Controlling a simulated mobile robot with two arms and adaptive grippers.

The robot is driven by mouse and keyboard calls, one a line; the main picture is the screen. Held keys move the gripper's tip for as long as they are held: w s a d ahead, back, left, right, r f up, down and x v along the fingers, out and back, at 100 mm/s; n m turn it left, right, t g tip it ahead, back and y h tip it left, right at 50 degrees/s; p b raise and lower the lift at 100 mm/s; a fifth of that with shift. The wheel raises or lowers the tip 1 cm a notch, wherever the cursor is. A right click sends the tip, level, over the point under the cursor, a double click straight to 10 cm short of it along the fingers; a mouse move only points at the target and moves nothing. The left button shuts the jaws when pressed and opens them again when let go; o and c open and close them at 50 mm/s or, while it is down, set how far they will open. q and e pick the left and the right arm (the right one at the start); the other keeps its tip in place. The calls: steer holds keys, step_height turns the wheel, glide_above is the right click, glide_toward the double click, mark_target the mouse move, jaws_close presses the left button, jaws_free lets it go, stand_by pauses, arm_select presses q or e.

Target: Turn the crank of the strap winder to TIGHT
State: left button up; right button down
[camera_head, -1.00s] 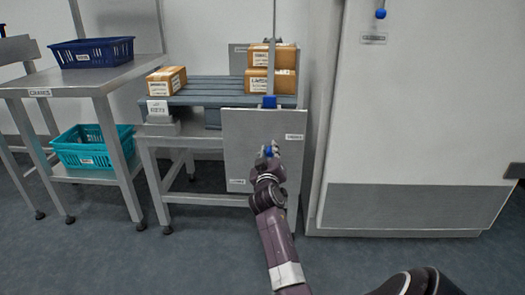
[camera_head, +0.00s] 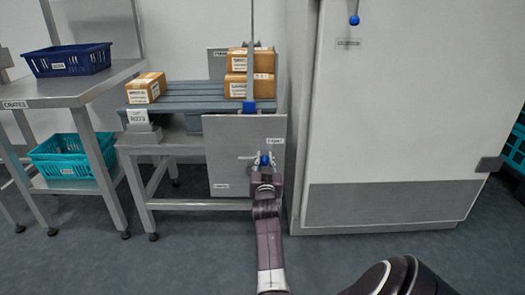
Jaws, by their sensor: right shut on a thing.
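The strap winder is a grey upright panel (camera_head: 225,135) on the front of the pallet stand. Its crank has a thin light arm and a blue knob (camera_head: 265,159), right of the panel's middle. My right gripper (camera_head: 264,162) is shut on the blue knob, its arm rising from below. A small label (camera_head: 275,141) sits just above the knob at the panel's right; another label (camera_head: 222,187) is at the lower left. Both are too small to read surely. A grey strap (camera_head: 251,60) runs vertically above the panel to a blue piece (camera_head: 249,107). My left gripper is not in view.
Cartons (camera_head: 249,62) stand on the slatted pallet (camera_head: 190,98), with one carton (camera_head: 146,87) at its left. A table (camera_head: 75,88) with a navy crate (camera_head: 68,60) and a teal crate (camera_head: 70,155) stands left. A white door (camera_head: 400,110) is right. The floor in front is clear.

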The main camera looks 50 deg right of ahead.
steer(key=shift+s+d+f+g, duration=0.1)
steer(key=shift+s+f+g, duration=0.2)
steer(key=shift+f, duration=0.5)
steer(key=c, duration=1.8)
jaws_free()
steer(key=shift+s, duration=0.1)
steer(key=shift+o, duration=0.2)
steer(key=shift+r, duration=0.1)
steer(key=shift+r, duration=0.1)
steer(key=shift+a, duration=0.35)
steer(key=v, duration=0.6)
steer(key=shift+s+a, duration=0.2)
steer(key=shift+s, duration=0.2)
